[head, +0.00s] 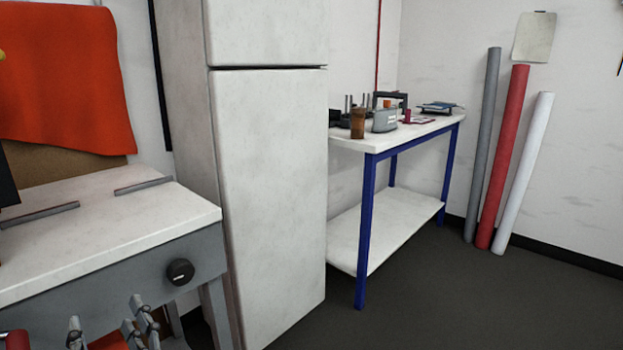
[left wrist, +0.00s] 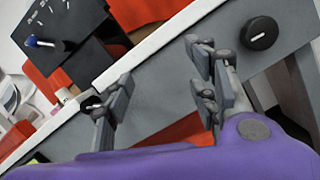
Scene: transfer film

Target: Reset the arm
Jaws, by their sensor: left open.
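My left gripper (head: 112,328) shows at the bottom left of the head view, in front of the near workbench's grey front. Its grey fingers are spread apart. In the left wrist view the left gripper (left wrist: 160,78) is open, with nothing between its fingers, and the bench's grey front panel lies behind them. The purple part at the bottom of that view is my own gripper body. My right gripper is in neither view.
The near workbench (head: 110,228) has a black knob (head: 180,272) on its front; the knob also shows in the left wrist view (left wrist: 259,33). A tall white cabinet (head: 270,190) stands right of it. Beyond are a blue-legged table (head: 366,225) and leaning rolls (head: 505,150). Floor at right is clear.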

